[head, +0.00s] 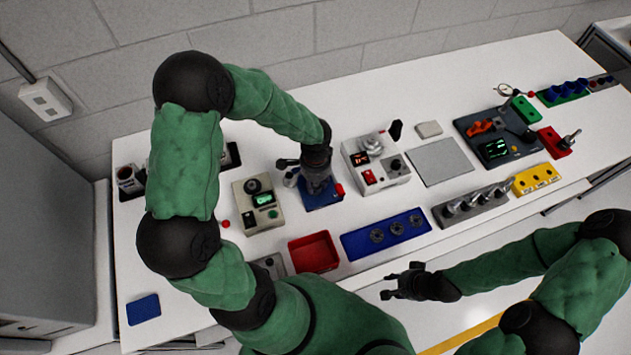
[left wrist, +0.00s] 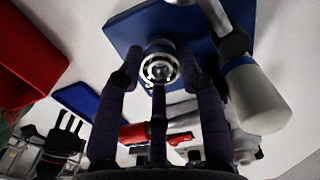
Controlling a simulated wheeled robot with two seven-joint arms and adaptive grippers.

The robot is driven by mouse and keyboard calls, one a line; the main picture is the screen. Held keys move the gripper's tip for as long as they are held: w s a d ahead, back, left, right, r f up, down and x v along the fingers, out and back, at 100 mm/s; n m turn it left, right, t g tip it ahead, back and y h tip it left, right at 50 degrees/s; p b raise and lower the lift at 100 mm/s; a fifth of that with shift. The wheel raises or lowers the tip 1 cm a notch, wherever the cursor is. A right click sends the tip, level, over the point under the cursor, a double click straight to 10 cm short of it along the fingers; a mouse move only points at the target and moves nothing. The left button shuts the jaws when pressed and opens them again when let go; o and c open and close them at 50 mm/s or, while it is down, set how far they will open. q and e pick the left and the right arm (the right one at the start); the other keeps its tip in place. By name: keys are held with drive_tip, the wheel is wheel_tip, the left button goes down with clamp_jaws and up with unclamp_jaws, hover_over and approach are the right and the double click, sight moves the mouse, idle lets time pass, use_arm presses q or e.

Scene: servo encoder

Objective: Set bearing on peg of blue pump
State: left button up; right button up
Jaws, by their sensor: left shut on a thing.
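The blue pump (head: 322,200) stands on the white table, partly hidden under my left gripper (head: 316,180). In the left wrist view its blue base (left wrist: 125,28) fills the top, with a grey cylinder (left wrist: 255,95) at the right. My left gripper (left wrist: 160,80) is shut on the bearing (left wrist: 163,70), a shiny metal ring between the fingertips, close to the blue base. The pump's peg is not clear, and I cannot tell whether the bearing touches it. My right gripper (head: 389,287) is open and empty in front of the table edge.
A blue tray (head: 354,245) with round grey parts and a red bin (head: 314,252) lie near the front edge. A beige device (head: 258,205) stands left of the pump, and a white device (head: 376,163) stands right of it. A grey plate (head: 440,162) lies further right.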

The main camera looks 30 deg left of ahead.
use_arm(q)
drive_tip(key=shift+f, duration=0.15)
drive_tip(key=shift+f+b, duration=0.45)
drive_tip(key=shift+b, duration=0.15)
drive_tip(key=o, duration=1.6)
drive_tip(key=shift+r, duration=0.1)
drive_tip(key=shift+w+r+p, duration=0.1)
drive_tip(key=shift+r+p, duration=1.25)
drive_tip(key=shift+r, duration=0.3)
drive_tip(key=shift+r+p, duration=0.9)
drive_tip(key=shift+r, duration=0.25)
